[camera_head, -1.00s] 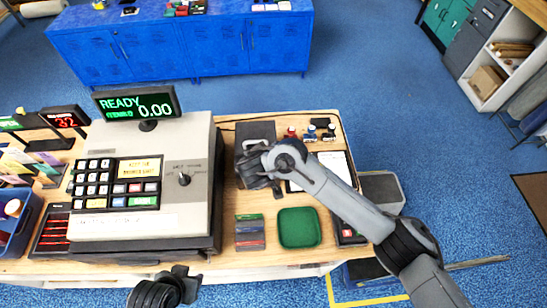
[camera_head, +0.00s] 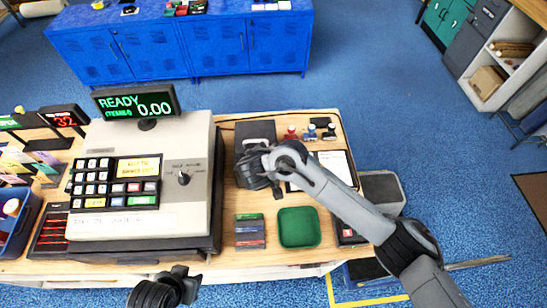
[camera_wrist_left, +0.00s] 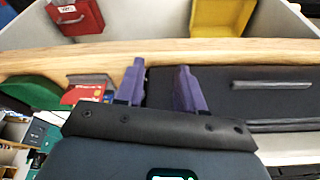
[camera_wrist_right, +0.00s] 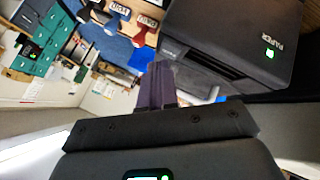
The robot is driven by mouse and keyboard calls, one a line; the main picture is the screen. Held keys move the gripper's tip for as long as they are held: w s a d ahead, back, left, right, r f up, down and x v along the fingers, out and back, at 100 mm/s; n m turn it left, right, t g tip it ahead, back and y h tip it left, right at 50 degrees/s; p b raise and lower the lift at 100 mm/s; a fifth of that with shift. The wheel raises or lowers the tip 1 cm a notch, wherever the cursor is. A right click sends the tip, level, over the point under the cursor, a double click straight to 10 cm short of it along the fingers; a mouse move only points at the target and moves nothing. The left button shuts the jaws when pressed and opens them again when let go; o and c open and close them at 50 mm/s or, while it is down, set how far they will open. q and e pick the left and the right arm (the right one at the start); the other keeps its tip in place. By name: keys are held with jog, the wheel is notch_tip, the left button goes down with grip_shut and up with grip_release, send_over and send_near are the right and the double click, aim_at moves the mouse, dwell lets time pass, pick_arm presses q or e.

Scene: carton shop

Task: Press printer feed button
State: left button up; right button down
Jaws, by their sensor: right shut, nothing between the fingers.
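The dark printer (camera_head: 255,131) stands right of the cash register on the counter. I cannot tell whether that square is the button or a light. My right gripper (camera_wrist_right: 158,86) is shut and empty, with its fingertips close to the printer's edge; contact cannot be told. In the head view the right hand covers the printer's front part. My left gripper (camera_wrist_left: 158,85) is open and empty, low at the counter's front.
The cash register (camera_head: 145,185) has a raised display (camera_head: 137,102) reading READY and 0.00. Little counter is bare around the printer.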

jog(key=shift+f+b, duration=0.35)
jog(key=shift+f, duration=0.15)
dwell(0.7)
jog(key=shift+r, duration=0.1)
jog(key=shift+r+p, duration=0.7)
jog(key=shift+p, duration=0.1)
notch_tip(320, 180, up, 5)
jog(key=p, duration=0.4)
jog(key=shift+p, duration=0.3)
dwell(0.6)
